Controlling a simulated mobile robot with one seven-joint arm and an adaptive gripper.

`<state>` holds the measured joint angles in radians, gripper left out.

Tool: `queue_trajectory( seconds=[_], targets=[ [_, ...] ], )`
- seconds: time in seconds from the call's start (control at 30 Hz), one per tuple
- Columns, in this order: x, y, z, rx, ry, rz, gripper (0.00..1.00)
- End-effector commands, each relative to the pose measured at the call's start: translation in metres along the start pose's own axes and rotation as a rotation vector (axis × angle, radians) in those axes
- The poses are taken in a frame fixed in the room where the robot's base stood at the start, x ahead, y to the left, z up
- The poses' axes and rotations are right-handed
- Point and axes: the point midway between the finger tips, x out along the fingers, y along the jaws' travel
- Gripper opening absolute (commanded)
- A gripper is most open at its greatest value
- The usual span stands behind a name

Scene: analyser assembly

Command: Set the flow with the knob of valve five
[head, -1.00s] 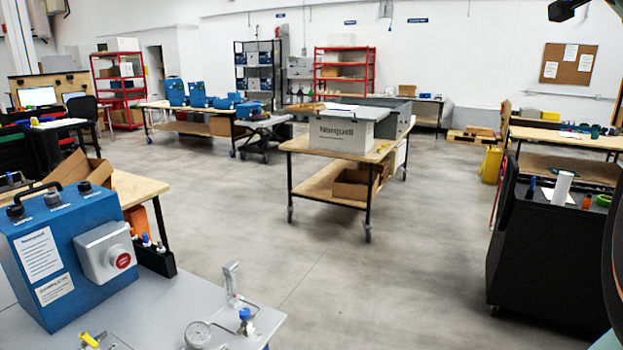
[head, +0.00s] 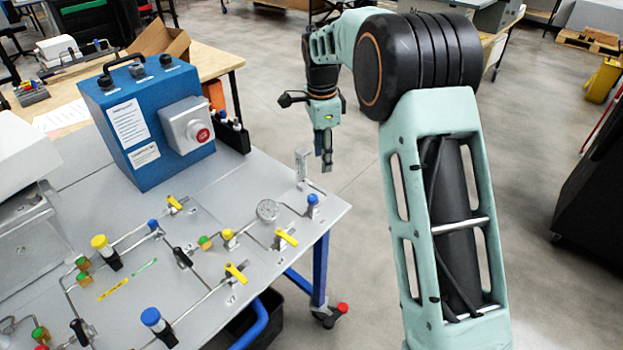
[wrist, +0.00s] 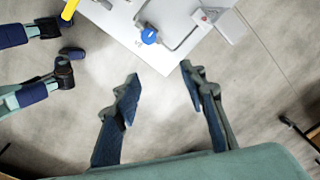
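My gripper (head: 326,165) hangs past the right edge of the grey bench panel, pointing down. In the wrist view its two fingers (wrist: 159,79) are spread, with only floor between them. A blue knob (head: 313,199) stands upright at the panel's right corner, on the end of a thin metal line. It also shows in the wrist view (wrist: 149,36), ahead of the fingertips and apart from them. A small marking beside it is too small to read. Other blue knobs (head: 150,317) (head: 153,225) and a yellow knob (head: 99,241) stand further left. I cannot read which is valve five.
A pressure gauge (head: 267,210) and a clear upright flow meter (head: 302,163) stand close to the corner knob. Yellow lever handles (head: 236,272) and tubing cross the panel (head: 205,325). A blue box (head: 137,139) with a red button stands behind. Floor right of the bench is open.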

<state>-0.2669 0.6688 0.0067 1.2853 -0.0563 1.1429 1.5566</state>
Motion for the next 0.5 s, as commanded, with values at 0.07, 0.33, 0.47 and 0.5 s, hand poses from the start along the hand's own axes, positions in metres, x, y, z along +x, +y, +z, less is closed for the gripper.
queue_trajectory(
  seconds=[0.07, 0.33, 0.47, 0.5],
  targets=[
    [0.012, 0.006, 0.020, -0.008, -0.036, 0.032, 0.39],
    [0.043, 0.011, 0.030, -0.011, -0.052, 0.050, 0.39],
    [0.069, 0.012, 0.031, -0.010, -0.052, 0.050, 0.39],
    [0.076, 0.012, 0.031, -0.010, -0.051, 0.048, 0.39]
  ],
)
